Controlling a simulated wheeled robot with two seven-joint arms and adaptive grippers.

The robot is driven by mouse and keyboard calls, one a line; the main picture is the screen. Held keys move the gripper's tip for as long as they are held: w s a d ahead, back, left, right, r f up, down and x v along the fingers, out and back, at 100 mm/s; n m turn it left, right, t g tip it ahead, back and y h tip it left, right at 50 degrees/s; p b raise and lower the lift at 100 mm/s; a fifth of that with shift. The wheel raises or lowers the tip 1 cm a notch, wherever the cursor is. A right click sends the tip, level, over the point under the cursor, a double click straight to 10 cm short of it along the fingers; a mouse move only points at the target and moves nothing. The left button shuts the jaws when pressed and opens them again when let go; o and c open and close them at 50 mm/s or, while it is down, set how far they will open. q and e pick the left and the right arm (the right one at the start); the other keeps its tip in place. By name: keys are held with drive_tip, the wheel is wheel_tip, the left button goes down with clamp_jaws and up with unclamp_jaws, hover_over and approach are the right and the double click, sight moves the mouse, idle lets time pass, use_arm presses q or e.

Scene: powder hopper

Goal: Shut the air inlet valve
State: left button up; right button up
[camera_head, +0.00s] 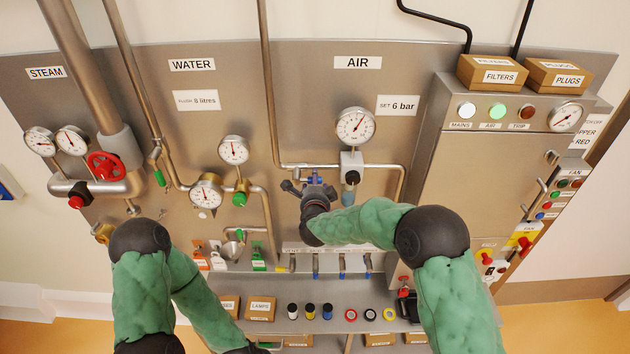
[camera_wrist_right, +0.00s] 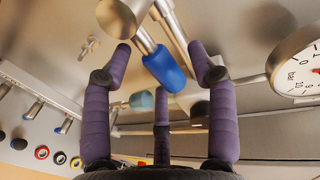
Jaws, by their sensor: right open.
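The air inlet valve's blue-sleeved lever (camera_wrist_right: 163,67) shows in the right wrist view, on a metal stem running up to the left. My right gripper (camera_wrist_right: 160,54) is open, with one purple finger on each side of the blue sleeve and a third finger below it. I cannot tell whether any finger touches the sleeve. In the head view my right gripper (camera_head: 311,183) is at the air pipe, under the AIR label, and mostly hides the valve.
The air gauge (camera_head: 355,126) and its regulator (camera_head: 351,162) stand just right of my right gripper. A grey control cabinet (camera_head: 485,165) juts out further right. Blue-handled taps hang on a rail below. Coloured tape rolls and small bottles sit on the lower shelf.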

drive_tip(key=shift+w+f, duration=0.1)
drive_tip(key=shift+w, duration=0.45)
clamp_jaws()
